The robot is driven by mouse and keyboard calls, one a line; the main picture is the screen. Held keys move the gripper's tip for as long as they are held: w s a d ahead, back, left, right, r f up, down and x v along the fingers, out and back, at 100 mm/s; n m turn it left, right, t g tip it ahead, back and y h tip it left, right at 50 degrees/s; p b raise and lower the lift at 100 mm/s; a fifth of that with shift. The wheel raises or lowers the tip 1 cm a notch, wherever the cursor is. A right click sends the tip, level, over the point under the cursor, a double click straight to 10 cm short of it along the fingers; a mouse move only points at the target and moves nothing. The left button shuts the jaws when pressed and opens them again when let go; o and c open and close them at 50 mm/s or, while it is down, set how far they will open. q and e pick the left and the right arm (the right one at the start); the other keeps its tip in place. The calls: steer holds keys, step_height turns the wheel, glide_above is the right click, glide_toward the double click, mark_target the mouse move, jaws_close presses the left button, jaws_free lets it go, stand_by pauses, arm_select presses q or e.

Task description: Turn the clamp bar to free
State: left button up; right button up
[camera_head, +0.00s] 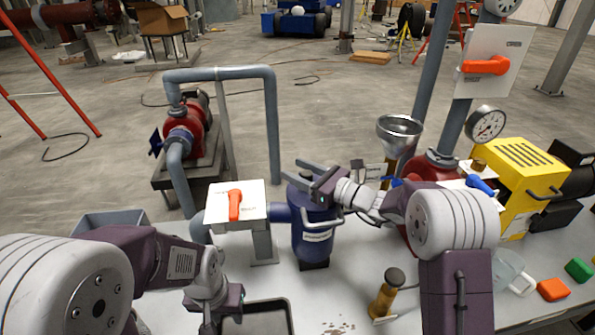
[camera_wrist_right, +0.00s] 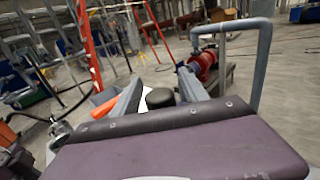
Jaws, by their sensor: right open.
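The blue filter vessel (camera_head: 313,240) stands upright on the bench in the middle of the head view. My right gripper (camera_head: 302,176) is over its top and hides much of the lid; I cannot make out the clamp bar clearly there. In the right wrist view my right gripper (camera_wrist_right: 160,88) is open, with its two grey fingers apart. A dark round knob (camera_wrist_right: 160,98) shows between them; I cannot tell whether they touch it. My left gripper (camera_head: 222,303) is low at the bottom left, pointing down, its fingertips partly cut off by the frame.
A white plate with an orange handle (camera_head: 235,205) stands left of the vessel. A brass-coloured part with a dark knob (camera_head: 388,292) is at the front right. A steel funnel (camera_head: 399,130), a gauge (camera_head: 486,123) and a yellow box (camera_head: 520,180) are further right.

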jaws_close()
stand_by(1.4)
